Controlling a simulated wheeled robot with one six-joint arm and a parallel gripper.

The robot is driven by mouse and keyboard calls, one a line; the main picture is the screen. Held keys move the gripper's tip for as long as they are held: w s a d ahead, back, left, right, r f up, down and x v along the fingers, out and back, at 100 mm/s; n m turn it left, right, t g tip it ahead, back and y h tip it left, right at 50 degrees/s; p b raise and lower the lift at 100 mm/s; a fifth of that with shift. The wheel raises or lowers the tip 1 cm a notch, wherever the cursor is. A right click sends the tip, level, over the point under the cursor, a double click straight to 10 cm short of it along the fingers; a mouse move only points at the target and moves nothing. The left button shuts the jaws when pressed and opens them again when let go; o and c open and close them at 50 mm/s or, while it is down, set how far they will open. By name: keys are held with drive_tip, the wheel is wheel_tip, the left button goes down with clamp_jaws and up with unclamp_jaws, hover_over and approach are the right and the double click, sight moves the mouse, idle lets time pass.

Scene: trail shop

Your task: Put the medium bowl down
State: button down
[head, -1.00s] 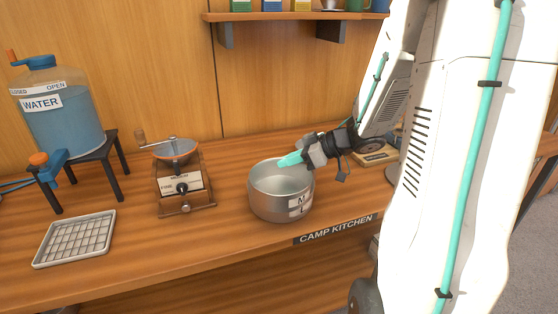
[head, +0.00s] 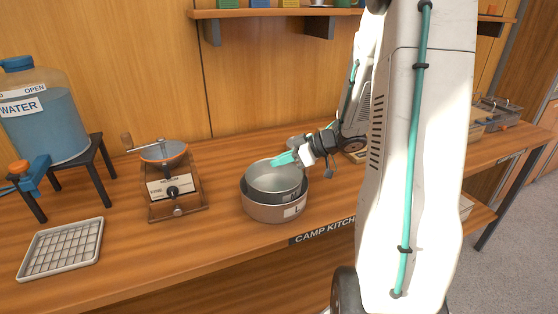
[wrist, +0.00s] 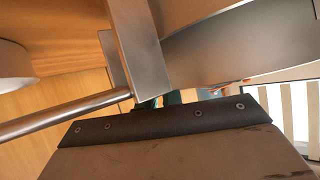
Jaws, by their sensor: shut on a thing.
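The medium bowl (head: 274,178), grey metal with a partly hidden M label, is inside the mouth of the large bowl (head: 262,212). Its rim stands above the large bowl's rim, and a dark gap shows between them on the right. The large bowl, labelled L, stands on the wooden counter. My gripper (head: 286,158), with teal fingertips, is shut on the medium bowl's back right rim. Whether the medium bowl touches the large bowl's floor is hidden. In the wrist view, close grey metal surfaces fill much of the picture and the contact is hard to make out.
A grinder (head: 172,188) stands left of the bowls. A wire rack tray (head: 62,248) lies at the front left, near a water jug (head: 45,125) on a dark stand. A shelf (head: 270,14) hangs above. The counter (head: 222,215) is bare between grinder and bowls.

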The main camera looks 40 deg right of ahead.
drive_tip(key=shift+f, duration=0.6)
drive_tip(key=c, duration=1.6)
unclamp_jaws()
drive_tip(key=shift+a, duration=0.1)
drive_tip(key=shift+o, duration=0.2)
drive_tip(key=shift+r, duration=0.1)
